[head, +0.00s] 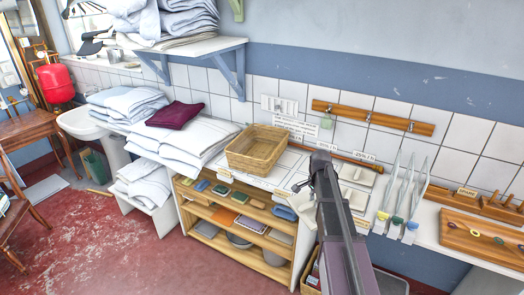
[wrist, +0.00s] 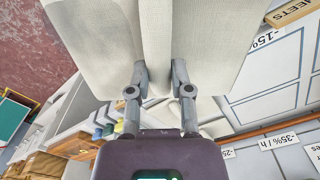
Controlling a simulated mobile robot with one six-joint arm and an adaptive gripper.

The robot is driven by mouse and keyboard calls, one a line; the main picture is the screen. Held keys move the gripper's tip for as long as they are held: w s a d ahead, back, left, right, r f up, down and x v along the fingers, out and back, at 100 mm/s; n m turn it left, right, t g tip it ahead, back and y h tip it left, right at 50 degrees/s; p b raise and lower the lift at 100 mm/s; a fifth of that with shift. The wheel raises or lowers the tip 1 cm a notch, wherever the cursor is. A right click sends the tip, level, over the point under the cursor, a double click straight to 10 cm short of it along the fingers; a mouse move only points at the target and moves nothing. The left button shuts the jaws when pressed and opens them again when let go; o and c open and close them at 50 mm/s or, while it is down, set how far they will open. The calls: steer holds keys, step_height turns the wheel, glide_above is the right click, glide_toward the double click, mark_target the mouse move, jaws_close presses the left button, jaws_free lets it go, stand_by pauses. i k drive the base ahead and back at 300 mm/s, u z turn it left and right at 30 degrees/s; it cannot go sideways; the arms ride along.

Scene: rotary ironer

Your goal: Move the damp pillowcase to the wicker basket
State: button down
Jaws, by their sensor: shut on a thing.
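The wicker basket (head: 252,163) stands upright on the counter, left of my gripper (head: 318,166) in the head view, and looks empty. My gripper, also seen in the wrist view (wrist: 159,72), is shut on pale, woven cloth (wrist: 215,45), which I take to be the pillowcase. The cloth shows as broad pale panels on both sides of a narrow middle part, with the fingers at its near edge. Dampness cannot be seen.
Left of the basket lie white folded linens (head: 190,138) with a maroon cloth (head: 175,114) on top. A wooden shelf unit (head: 240,215) is below the basket. A peg rail (head: 372,117) is on the wall.

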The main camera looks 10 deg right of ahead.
mark_target(261, 155)
steer(key=u, duration=0.05)
steer(key=i, duration=1)
steer(key=z, duration=0.05)
